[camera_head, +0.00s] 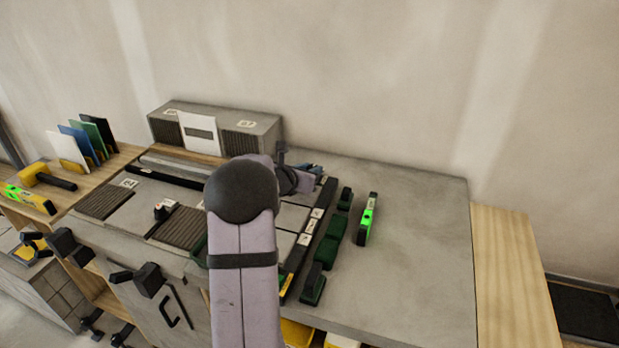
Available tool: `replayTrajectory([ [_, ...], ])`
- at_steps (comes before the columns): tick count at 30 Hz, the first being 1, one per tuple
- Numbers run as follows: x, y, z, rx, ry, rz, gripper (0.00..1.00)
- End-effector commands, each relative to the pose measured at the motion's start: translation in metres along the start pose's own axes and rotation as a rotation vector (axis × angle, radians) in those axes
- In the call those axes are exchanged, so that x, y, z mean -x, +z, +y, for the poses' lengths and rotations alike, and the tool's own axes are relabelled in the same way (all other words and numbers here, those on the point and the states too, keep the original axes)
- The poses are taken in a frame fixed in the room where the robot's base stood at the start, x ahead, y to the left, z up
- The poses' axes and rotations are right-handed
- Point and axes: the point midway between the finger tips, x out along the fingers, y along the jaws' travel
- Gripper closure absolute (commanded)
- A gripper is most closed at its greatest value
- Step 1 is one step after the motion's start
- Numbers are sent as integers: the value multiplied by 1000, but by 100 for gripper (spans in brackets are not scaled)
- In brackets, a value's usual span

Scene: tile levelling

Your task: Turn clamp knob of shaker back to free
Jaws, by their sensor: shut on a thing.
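My arm rises through the middle of the view and bends away over the grey worktop (405,245). My gripper (308,176) is beyond the bend, small and mostly hidden by my own arm. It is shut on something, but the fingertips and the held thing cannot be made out. Small dark and blue parts show close around it. I cannot pick out the shaker or its clamp knob with certainty; my arm covers the middle of the worktop.
A green-faced level (368,219) and dark green blocks (328,247) lie right of my arm. A grey box (165,126) with vents stands at the back wall. Ribbed dark panels (181,226) lie to the left. Coloured plates (92,138) stand far left. The worktop's right side is clear.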

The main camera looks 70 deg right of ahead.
Motion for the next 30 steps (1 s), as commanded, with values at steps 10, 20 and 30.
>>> replayTrajectory([
  [10, -4, -4, -3, 54, 152, -14, 98],
  [20, -5, -4, -7, 118, 298, -13, 98],
  [30, -5, -2, -11, 187, 452, -6, 98],
])
